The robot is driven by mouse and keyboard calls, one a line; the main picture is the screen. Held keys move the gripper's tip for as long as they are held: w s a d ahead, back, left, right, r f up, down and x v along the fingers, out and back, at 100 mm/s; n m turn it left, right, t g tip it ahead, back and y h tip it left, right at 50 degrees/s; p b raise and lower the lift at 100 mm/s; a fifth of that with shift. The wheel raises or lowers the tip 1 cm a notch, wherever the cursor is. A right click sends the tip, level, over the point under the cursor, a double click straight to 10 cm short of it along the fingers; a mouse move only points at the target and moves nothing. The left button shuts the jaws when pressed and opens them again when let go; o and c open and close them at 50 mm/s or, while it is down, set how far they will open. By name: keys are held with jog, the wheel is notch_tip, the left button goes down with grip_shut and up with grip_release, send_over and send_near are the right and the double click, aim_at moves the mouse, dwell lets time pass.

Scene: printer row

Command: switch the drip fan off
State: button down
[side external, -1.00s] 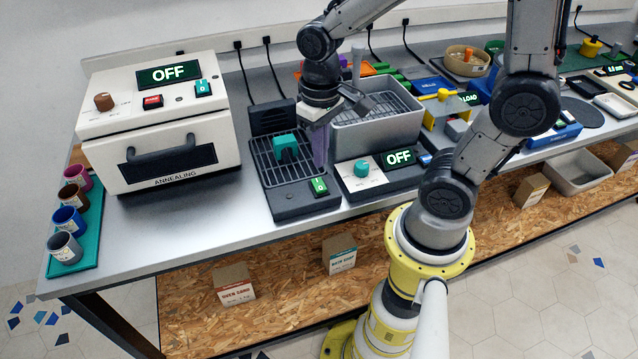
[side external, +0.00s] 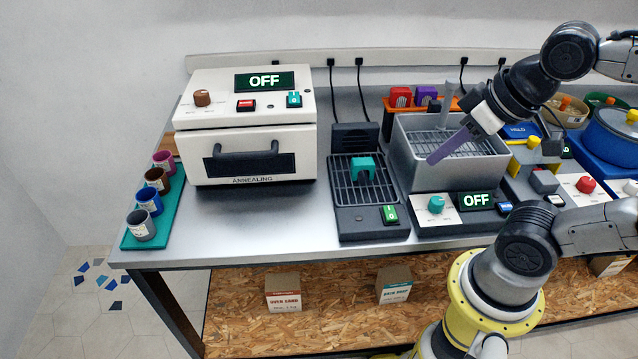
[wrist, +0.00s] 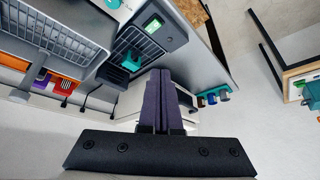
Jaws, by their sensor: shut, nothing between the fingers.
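The drip fan is a dark unit with a wire rack (side external: 345,190) and a black slatted block (side external: 355,140) at its back. A teal bracket-shaped part (side external: 363,168) stands on the rack. A green rocker switch (side external: 390,214) is at the unit's front right corner; it looks bright green, and it also shows in the wrist view (wrist: 154,22). Which side is pressed is too small to tell. My gripper (side external: 432,159), with purple fingers, is shut and empty. It is up and right of the switch, in front of the grey tub in the side view, apart from the switch.
A white annealing oven (side external: 250,125) reading OFF stands left. A grey tub (side external: 450,176) stands right of the fan, behind a panel with a teal knob (side external: 436,204) and an OFF display (side external: 476,200). Cups on a teal tray (side external: 165,215) are far left. Bench front left is clear.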

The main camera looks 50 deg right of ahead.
jog(key=shift+s+f+n, duration=0.3)
jog(key=shift+s+f, duration=0.05)
jog(key=shift+s, duration=0.05)
jog(key=m+g, duration=0.6)
jog(key=m, duration=0.3)
send_over(388, 205)
notch_tip(388, 205, down, 3)
jog(key=shift+r, duration=0.15)
notch_tip(388, 205, down, 14)
jog(key=shift+f, duration=0.1)
